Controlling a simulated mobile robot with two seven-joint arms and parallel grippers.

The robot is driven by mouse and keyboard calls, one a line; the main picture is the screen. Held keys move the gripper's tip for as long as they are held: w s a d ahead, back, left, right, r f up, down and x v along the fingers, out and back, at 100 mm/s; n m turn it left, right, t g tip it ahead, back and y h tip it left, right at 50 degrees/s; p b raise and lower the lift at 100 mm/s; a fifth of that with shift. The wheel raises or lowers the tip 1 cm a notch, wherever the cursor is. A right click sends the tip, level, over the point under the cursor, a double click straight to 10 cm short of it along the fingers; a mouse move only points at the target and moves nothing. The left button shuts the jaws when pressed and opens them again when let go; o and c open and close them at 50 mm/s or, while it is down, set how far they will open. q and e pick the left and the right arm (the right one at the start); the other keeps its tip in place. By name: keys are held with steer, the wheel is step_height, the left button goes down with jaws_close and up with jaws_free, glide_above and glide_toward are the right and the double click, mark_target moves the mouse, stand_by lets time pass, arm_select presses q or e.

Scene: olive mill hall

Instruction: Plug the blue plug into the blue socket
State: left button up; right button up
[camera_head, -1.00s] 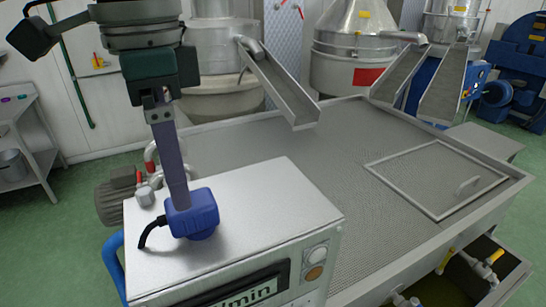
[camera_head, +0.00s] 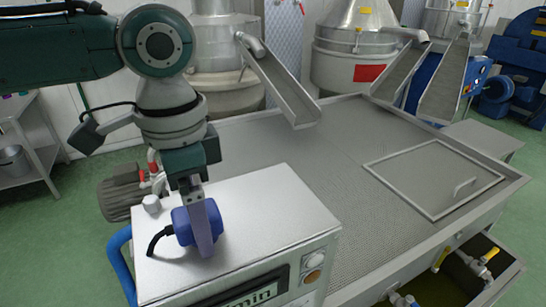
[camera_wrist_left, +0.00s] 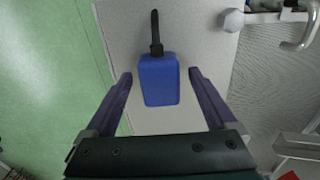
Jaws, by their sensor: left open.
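The blue plug (camera_head: 181,227) is on the metal top of a grey box, with its short black cable bending down at its left. My left gripper (camera_head: 204,250) reaches down to the plug from above, and one finger covers part of it in the head view. In the left wrist view the plug (camera_wrist_left: 160,80) sits between the spread fingers of my left gripper (camera_wrist_left: 160,75), with a gap on each side. The fingers are open and hold nothing. I make out no blue socket in either view. My right gripper is not in view.
The grey box (camera_head: 275,215) has a display and buttons on its front. A blue hose (camera_head: 119,262) curves beside it at the left. A large grated vat (camera_head: 330,150) lies behind and to the right. Metal chutes (camera_head: 280,85) and tanks stand at the back.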

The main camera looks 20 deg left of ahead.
arm_select(q)
steer(key=shift+c, duration=0.3)
steer(key=c, duration=1.3)
steer(key=shift+r, duration=0.1)
step_height(320, 180, up, 10)
steer(key=b, duration=0.3)
steer(key=shift+w+f, duration=0.15)
steer(key=shift+f, duration=0.05)
step_height(320, 180, up, 10)
steer(key=shift+r+p, duration=0.15)
steer(key=shift+p, duration=0.15)
